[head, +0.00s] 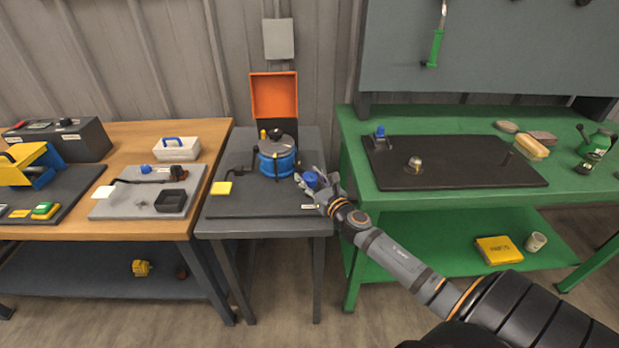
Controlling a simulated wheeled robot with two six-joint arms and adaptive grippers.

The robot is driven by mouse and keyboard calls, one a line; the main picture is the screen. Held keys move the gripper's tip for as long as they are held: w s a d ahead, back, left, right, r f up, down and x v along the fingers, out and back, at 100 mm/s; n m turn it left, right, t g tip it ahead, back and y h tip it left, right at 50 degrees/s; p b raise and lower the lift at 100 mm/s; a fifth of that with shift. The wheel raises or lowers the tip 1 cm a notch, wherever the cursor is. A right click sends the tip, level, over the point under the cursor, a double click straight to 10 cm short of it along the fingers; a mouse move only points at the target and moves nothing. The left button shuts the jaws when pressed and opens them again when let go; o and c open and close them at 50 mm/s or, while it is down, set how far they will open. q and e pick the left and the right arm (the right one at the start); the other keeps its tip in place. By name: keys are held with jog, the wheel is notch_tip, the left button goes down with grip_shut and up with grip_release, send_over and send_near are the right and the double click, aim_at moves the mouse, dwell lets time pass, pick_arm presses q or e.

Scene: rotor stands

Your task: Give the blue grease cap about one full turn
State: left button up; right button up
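A blue cap (310,179), which looks like the blue grease cap, is at the right edge of the dark mat on the narrow middle table. My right gripper (311,176) reaches in from the lower right, with its fingers at the cap, one on either side of it in this view. The fingers partly hide the cap, and I cannot tell whether they touch it or are closed on it. What the cap sits on is hidden. My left gripper is not in view.
A blue round housing with a grey top (277,160) stands just left of the cap. An open orange box (274,96) stands behind it. The green bench (356,160) is close on the right.

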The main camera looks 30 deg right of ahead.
jog(key=c, duration=0.6)
jog(key=shift+r+m+h+p, duration=0.1)
jog(key=shift+m+h+p, duration=0.4)
jog(key=shift+h, duration=0.3)
jog(key=shift+m+g+h+p, duration=0.3)
jog(key=shift+m+h, duration=0.4)
jog(key=shift+h, duration=0.4)
jog(key=shift+m+h, duration=0.6)
jog(key=shift+h, duration=0.3)
jog(key=shift+m+g+h, duration=1.2)
jog(key=shift+m+h, duration=0.1)
jog(key=shift+h, duration=0.5)
jog(key=o, duration=1.2)
jog(key=shift+c, duration=0.2)
